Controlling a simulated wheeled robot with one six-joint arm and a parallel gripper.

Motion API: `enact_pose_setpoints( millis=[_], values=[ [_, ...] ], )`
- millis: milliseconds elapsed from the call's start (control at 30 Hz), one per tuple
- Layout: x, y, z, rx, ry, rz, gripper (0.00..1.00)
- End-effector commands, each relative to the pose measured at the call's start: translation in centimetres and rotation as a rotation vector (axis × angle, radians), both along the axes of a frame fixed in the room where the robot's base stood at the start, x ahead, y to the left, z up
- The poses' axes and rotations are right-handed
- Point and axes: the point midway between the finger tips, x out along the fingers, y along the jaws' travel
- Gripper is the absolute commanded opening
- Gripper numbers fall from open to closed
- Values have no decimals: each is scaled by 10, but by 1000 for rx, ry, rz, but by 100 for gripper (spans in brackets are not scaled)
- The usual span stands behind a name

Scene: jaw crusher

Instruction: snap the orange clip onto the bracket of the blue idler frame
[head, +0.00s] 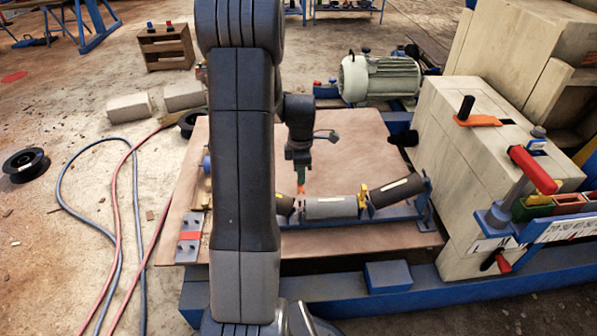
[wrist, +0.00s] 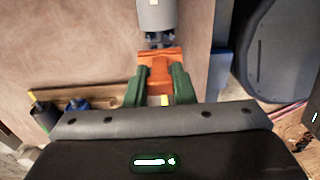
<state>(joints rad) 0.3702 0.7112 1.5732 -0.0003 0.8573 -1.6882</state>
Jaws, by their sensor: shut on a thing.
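My gripper (head: 300,168) is shut on the orange clip (wrist: 159,66), which sits between its green fingertips in the wrist view. In the head view the clip (head: 301,187) shows small below the fingers, over the left end of the middle grey roller (head: 331,207). The blue idler frame (head: 350,220) carries tilted outer rollers beside that roller. In the wrist view a dark bracket part (wrist: 158,40) at a roller's end (wrist: 157,14) lies just beyond the clip's front edge. I cannot tell whether clip and bracket touch. My arm hides the frame's left end in the head view.
A yellow piece (head: 362,194) stands between the middle and right rollers. The frame rests on a wooden board (head: 360,147). A green motor (head: 380,78) is behind it and the pale crusher body (head: 465,160) is at right. Hoses (head: 118,210) lie on the floor at left.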

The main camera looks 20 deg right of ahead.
Motion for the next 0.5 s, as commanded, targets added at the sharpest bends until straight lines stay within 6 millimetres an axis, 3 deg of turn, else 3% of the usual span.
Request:
enact_pose_setpoints(
  millis=[300,500],
  values=[
    [0,0,0,0,0,0,0],
    [0,0,-16,0,1,0,0]
  ],
)
